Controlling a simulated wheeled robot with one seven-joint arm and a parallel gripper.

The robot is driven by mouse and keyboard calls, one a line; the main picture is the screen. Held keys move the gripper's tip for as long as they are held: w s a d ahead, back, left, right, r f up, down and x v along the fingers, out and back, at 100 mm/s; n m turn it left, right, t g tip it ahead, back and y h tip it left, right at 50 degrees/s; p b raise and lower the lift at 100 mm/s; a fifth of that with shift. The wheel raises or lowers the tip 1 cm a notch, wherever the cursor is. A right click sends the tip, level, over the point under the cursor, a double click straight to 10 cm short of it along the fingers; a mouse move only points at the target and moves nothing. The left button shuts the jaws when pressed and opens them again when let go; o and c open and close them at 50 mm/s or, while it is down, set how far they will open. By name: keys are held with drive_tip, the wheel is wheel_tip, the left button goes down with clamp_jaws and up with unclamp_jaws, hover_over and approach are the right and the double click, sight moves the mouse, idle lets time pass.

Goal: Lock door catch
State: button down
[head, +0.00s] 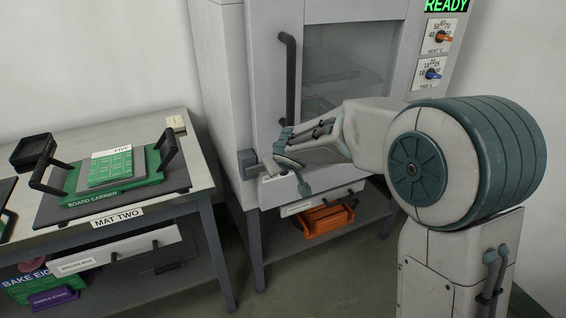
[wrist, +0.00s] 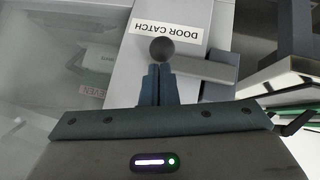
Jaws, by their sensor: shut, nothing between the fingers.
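The door catch shows in the wrist view as a grey lever (wrist: 205,68) with a dark round knob (wrist: 162,50). It lies across the door edge beside an upside-down "DOOR CATCH" label (wrist: 168,31). My gripper (wrist: 156,72) is shut and empty, its fingertips right at the knob; I cannot tell whether they touch it. In the head view my gripper (head: 273,164) is low at the left edge of the oven door (head: 268,75), which looks closed. A grey catch block (head: 248,163) is on the oven's left side. My gripper hides most of the lever there.
A dark vertical door handle (head: 289,80) stands above my gripper. An orange item (head: 325,220) lies on the shelf under the oven. To the left, a table (head: 190,150) holds a board carrier (head: 75,203) with upright handles. The floor between is clear.

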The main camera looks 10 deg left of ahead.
drive_tip(key=w+r+p+v, duration=0.2)
drive_tip(key=p+v, duration=0.3)
drive_tip(key=v, duration=0.7)
drive_tip(key=shift+s+a+r, duration=0.3)
drive_tip(key=shift+s, duration=0.05)
drive_tip(key=s+d+r+m+g+h+p, duration=0.15)
drive_tip(key=s+d, duration=0.25)
drive_tip(key=d, duration=0.4)
drive_tip(key=s+d+r+m+g+h+p, duration=0.1)
drive_tip(key=s+d+r+m+h+p, duration=0.2)
drive_tip(key=d, duration=0.6)
drive_tip(key=s+d+m+g+y+p, duration=0.1)
drive_tip(key=s+d+m+p, duration=0.1)
drive_tip(key=s, duration=0.6)
drive_tip(key=s+d+m+g+p, duration=0.2)
drive_tip(key=s+d, duration=0.3)
drive_tip(key=s, duration=0.3)
drive_tip(key=shift+s+d+f+y, duration=0.2)
drive_tip(key=shift+s+f+y, duration=0.15)
drive_tip(key=shift+f, duration=0.1)
